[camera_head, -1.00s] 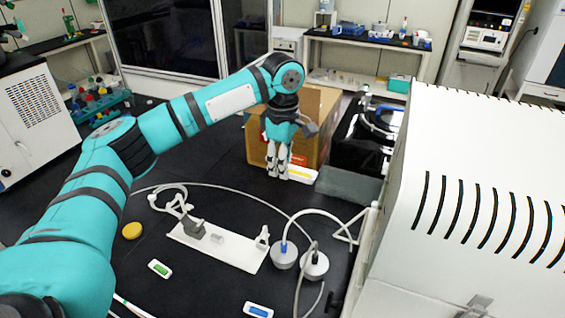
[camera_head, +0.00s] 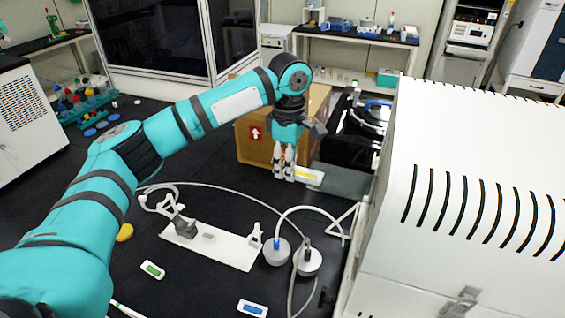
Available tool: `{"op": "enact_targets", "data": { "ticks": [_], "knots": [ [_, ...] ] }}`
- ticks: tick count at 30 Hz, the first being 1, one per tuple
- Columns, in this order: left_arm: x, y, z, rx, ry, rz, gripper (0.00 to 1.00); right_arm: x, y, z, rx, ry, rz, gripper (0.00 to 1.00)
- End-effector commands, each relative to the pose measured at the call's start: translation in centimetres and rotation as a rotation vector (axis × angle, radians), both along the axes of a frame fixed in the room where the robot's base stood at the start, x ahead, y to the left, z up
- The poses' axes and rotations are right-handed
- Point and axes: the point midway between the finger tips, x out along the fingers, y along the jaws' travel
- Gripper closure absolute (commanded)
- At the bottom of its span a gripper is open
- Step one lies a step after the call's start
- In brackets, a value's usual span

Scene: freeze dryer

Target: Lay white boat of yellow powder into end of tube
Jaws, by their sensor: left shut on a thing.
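A white boat with yellow powder (camera_head: 309,175) is held by my left gripper (camera_head: 284,176), in front of the cardboard box and above the black bench. The gripper points down and its fingers are shut on the boat's left end. Other boats lie on the bench: one with green powder (camera_head: 152,270) at lower left and one with blue powder (camera_head: 252,308) at the bottom. I cannot make out the tube's open end; the large white machine (camera_head: 478,190) covers the right side. My right gripper is not in view.
A white stand plate (camera_head: 225,248) with a grey clamp, two round flasks (camera_head: 276,252) with hoses, and a yellow disc (camera_head: 125,232) lie on the bench. A cardboard box (camera_head: 257,142) stands behind the gripper. Black equipment (camera_head: 355,140) is to its right.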

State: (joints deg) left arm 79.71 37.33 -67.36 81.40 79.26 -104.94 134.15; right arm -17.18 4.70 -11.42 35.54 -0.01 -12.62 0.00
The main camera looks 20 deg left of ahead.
Motion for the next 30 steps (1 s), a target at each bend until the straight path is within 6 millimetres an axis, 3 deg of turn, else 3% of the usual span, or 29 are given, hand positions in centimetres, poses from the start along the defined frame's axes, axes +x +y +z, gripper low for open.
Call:
{"op": "enact_targets", "data": {
  "ticks": [16,30],
  "knots": [
    [0.0,-0.3,0.0,-0.001,0.0,0.0,0.93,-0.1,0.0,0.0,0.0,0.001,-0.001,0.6],
    [0.1,-2.5,-0.2,0.0,0.001,-0.001,0.93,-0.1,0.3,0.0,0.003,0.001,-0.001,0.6]
  ]
}}
